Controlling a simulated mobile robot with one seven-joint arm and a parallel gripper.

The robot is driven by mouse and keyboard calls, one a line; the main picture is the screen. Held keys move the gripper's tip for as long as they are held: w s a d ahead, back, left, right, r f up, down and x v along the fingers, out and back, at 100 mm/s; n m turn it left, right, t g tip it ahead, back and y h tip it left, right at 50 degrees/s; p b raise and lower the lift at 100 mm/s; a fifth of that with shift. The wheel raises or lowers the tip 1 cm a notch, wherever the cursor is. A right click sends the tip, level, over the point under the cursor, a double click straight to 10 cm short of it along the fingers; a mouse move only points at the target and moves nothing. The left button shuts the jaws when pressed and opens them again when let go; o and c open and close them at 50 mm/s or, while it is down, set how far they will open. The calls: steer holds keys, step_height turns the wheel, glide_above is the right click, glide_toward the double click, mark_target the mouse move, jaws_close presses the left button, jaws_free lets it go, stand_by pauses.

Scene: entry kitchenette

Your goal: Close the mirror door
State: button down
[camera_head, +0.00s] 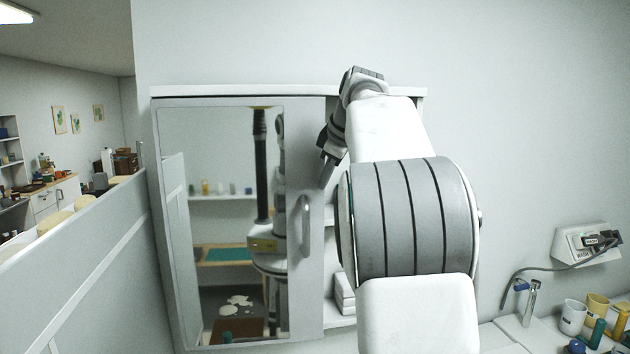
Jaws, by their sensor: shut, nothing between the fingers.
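The mirror door (236,215) covers the left part of a white wall cabinet (290,91). It has a pale frame and a grey vertical handle (305,226) near its right edge. To the right of the door, a strip of the cabinet's inside with shelves shows, so the door stands open. My arm hides the rest of the opening. My gripper (327,172) is shut and empty, pointing down near the door's upper right edge, above and right of the handle. I cannot tell whether it touches the door.
Pale items (344,293) lie on a low shelf inside the cabinet. A white partition (80,255) runs along the left. Bare wall lies above the cabinet.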

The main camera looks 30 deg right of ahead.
steer(key=shift+w+d+n, duration=0.3)
steer(key=shift+w, duration=0.5)
steer(key=v, duration=1.7)
steer(key=shift+d+r, duration=0.15)
steer(key=shift+d, duration=0.1)
steer(key=shift+s, duration=0.15)
